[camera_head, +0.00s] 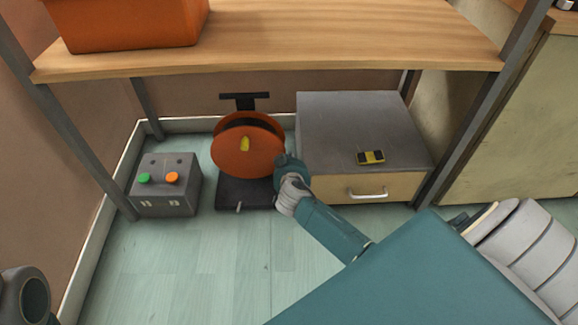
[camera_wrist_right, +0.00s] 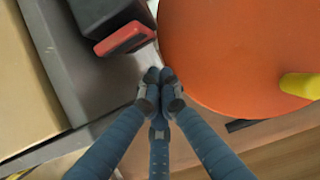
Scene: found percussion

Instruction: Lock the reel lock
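The cable reel is an orange disc (camera_head: 248,152) with a yellow knob (camera_head: 244,144), upright on a dark base (camera_head: 238,193). The disc (camera_wrist_right: 235,45) and knob (camera_wrist_right: 300,85) fill the right of the wrist view. A red piece (camera_wrist_right: 125,38) on a dark block, possibly the reel lock, shows there at the upper left; I cannot make it out in the head view. My right gripper (camera_head: 287,163) is beside the disc's right edge. Its fingertips (camera_wrist_right: 160,88) are together with nothing visible between them, apart from the red piece.
A grey-topped cabinet (camera_head: 345,120) with a drawer handle and a small yellow-black item (camera_head: 370,157) stands right of the reel. A grey button box (camera_head: 166,195) stands left. A wooden shelf (camera_head: 300,40) with an orange bin (camera_head: 125,25) hangs above. The front floor is clear.

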